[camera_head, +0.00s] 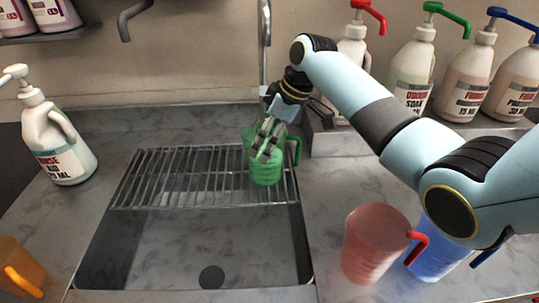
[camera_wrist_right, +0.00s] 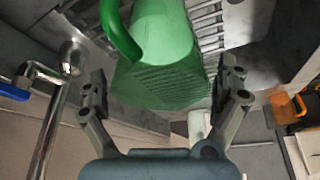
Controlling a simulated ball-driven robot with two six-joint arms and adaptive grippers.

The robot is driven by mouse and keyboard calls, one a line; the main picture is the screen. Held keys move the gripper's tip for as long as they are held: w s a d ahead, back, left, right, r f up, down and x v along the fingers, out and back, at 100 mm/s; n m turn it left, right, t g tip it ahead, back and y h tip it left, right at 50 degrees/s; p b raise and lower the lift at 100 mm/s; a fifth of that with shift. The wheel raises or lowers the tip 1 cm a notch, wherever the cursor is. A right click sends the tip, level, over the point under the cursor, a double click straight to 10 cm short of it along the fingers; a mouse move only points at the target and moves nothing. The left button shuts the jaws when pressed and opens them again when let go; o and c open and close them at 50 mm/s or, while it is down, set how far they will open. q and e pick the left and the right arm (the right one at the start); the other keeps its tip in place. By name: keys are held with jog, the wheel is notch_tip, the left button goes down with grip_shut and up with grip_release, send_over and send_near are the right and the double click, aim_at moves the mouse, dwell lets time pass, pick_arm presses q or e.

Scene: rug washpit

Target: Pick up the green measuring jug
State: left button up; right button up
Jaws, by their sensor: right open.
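The green measuring jug (camera_head: 266,172) stands on the wire rack over the sink, its handle toward the right. My right gripper (camera_head: 267,140) is at the jug, in front of part of it in the head view. In the right wrist view the green jug (camera_wrist_right: 160,60) lies between the two spread fingers of my right gripper (camera_wrist_right: 163,98). The fingers are open, with gaps showing on both sides of the jug. My left gripper is not in view.
The wire rack (camera_head: 150,185) spans the back of the sink basin (camera_head: 190,250). A faucet (camera_head: 264,50) rises behind the jug. A red jug (camera_head: 372,248) and a blue jug (camera_head: 437,250) stand at right, an orange jug (camera_head: 18,268) at left. Pump bottles (camera_head: 411,75) line the back right.

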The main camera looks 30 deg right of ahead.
jog(key=c, duration=1.5)
jog(key=shift+o, duration=0.2)
